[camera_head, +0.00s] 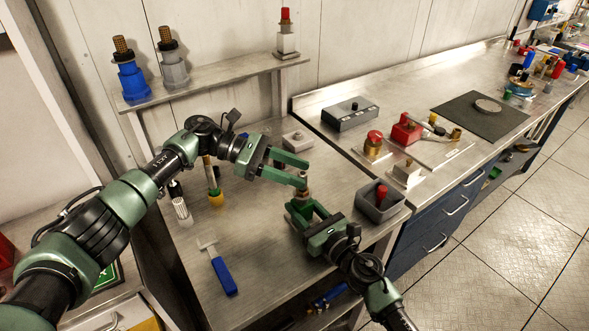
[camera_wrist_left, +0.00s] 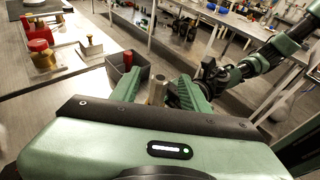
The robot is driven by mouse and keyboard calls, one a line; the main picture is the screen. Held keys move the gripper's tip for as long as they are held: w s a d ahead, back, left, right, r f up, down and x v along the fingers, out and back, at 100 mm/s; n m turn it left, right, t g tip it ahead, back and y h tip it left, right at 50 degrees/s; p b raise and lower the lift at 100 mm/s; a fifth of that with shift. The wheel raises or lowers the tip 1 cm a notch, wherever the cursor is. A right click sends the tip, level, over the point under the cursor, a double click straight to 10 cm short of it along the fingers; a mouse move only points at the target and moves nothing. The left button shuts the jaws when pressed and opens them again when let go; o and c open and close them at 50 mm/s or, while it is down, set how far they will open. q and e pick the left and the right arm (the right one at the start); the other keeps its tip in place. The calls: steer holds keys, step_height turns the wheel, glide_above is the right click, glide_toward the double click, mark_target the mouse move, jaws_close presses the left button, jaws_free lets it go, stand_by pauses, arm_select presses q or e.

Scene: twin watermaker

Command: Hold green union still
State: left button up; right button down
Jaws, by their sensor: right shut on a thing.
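My right gripper (camera_head: 300,207) is low over the front of the left bench, shut on a small upright fitting. The fitting (camera_head: 302,193) looks brass-coloured at the top, and I take it as the green union; its lower part is hidden by the fingers. My left gripper (camera_head: 306,173) is just above and behind it, with its two fingers spread apart. In the left wrist view a metal cylinder (camera_wrist_left: 156,92) stands between the spread left fingers, with clear gaps on both sides.
A grey bin (camera_head: 381,204) with a red-topped part stands close to the right. A blue-handled tool (camera_head: 222,273) lies on the bench (camera_head: 262,243). A yellow-based part (camera_head: 216,199) and a white ribbed part (camera_head: 182,212) stand to the left. A shelf (camera_head: 210,80) runs behind.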

arm_select(q)
steer(key=v, duration=1.2)
steer(key=shift+w, duration=0.1)
arm_select(e)
steer(key=c, duration=0.8)
jaws_free()
steer(key=shift+o, duration=0.2)
